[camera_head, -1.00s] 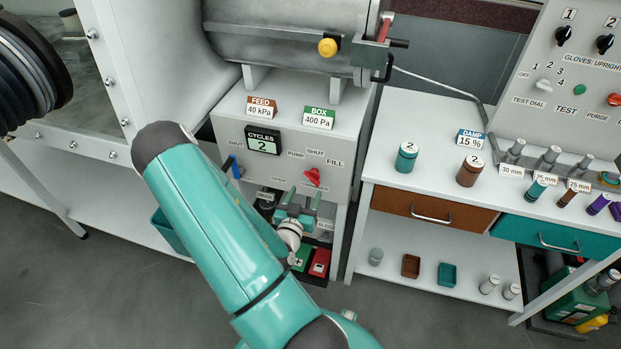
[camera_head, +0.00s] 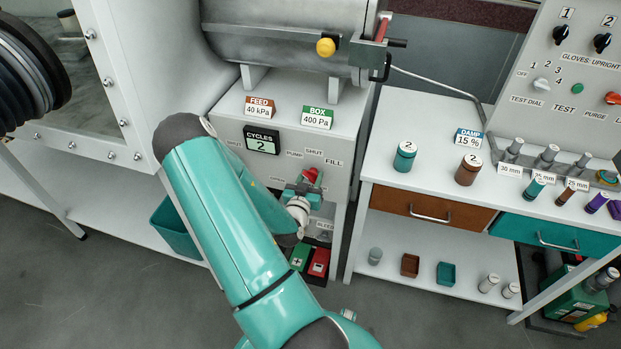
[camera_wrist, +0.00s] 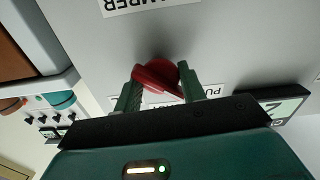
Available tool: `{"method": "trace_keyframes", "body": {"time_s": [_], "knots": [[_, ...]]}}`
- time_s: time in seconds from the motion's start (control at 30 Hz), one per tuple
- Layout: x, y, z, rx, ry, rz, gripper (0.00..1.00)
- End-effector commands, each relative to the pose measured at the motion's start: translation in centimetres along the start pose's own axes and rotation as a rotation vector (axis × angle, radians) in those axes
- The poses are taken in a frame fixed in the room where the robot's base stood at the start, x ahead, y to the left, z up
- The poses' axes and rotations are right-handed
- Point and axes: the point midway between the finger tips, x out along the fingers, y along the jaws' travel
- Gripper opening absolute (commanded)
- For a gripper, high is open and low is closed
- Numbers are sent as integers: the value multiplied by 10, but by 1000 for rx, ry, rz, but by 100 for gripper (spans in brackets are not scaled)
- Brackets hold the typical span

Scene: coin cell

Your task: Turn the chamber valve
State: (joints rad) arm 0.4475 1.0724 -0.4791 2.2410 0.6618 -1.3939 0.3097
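The chamber valve is a red knob (camera_head: 310,174) on the grey front panel, below the PUMP, SHUT and FILL labels. In the wrist view the red knob (camera_wrist: 157,75) sits between the tips of my gripper's two green fingers. My gripper (camera_wrist: 160,88) is open, with a finger on each side of the knob. Whether either finger touches it I cannot tell. In the head view my gripper (camera_head: 308,188) is at the panel, just below and over the knob's lower part. An upside-down label (camera_wrist: 145,4) ending in "MBER" is beyond the knob.
A cycles display (camera_head: 262,141) reading 2 is left of the knob. Green and red buttons (camera_head: 318,262) are below my gripper. A white bench (camera_head: 430,150) with bottles stands at right. A teal bin (camera_head: 175,232) is left of my arm.

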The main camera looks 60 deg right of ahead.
Motion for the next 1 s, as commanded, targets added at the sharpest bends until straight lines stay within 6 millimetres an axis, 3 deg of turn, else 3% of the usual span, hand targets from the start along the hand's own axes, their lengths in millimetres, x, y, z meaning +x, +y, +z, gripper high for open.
{"method": "trace_keyframes", "body": {"time_s": [0.47,1.0], "knots": [[0,0,0,82,-1,1,18],[0,1,0,528,0,2,18]]}}
